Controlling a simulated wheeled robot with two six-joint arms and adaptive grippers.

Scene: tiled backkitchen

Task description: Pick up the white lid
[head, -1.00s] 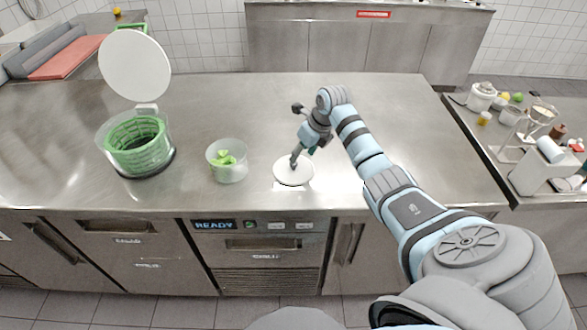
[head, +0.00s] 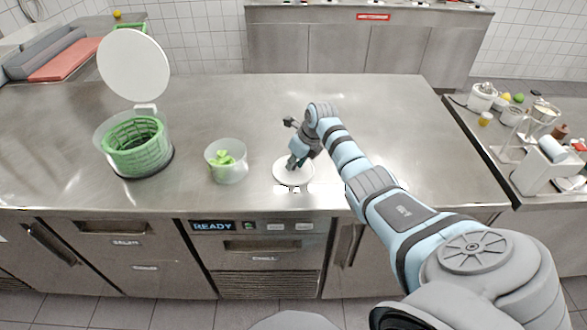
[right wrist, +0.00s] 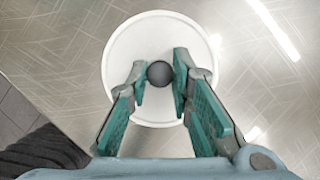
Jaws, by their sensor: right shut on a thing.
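The white lid (head: 283,174) is a flat round disc lying on the steel counter near its front edge. In the right wrist view the lid (right wrist: 125,50) has a dark round knob (right wrist: 159,73) at its middle. My right gripper (head: 293,165) is over the lid, and in the right wrist view its teal-padded fingers (right wrist: 160,76) stand on either side of the knob, shut on it. The fingers hide part of the lid. The lid appears to rest on the counter. My left gripper is not in view.
A clear tub (head: 227,172) with green pieces stands left of the lid. Further left is a green-basket spinner (head: 135,158) with its white cover (head: 134,65) raised. The counter (head: 230,110) behind the lid is clear. A side counter at right holds several small items.

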